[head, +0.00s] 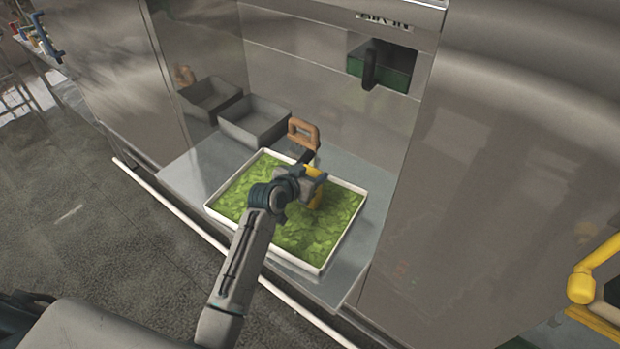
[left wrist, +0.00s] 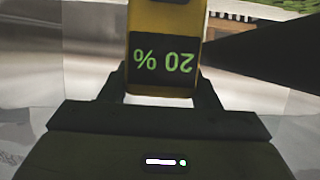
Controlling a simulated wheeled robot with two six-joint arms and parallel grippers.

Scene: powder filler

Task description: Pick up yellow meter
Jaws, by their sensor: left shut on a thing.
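The yellow meter (left wrist: 165,30) is between the two dark fingers of my left gripper (left wrist: 162,88) in the left wrist view. Its dark display reads "20 %" in green, upside down in that view. In the head view the meter (head: 316,197) shows as a yellow piece partly hidden by my left gripper (head: 314,176). My left gripper is shut on it, over a white tray (head: 212,208) of green leafy material (head: 290,238). I cannot tell whether the meter touches the leaves. My right gripper is not in view.
Steel walls enclose both sides. A green box with a dark handle (head: 393,66) is set in the back wall.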

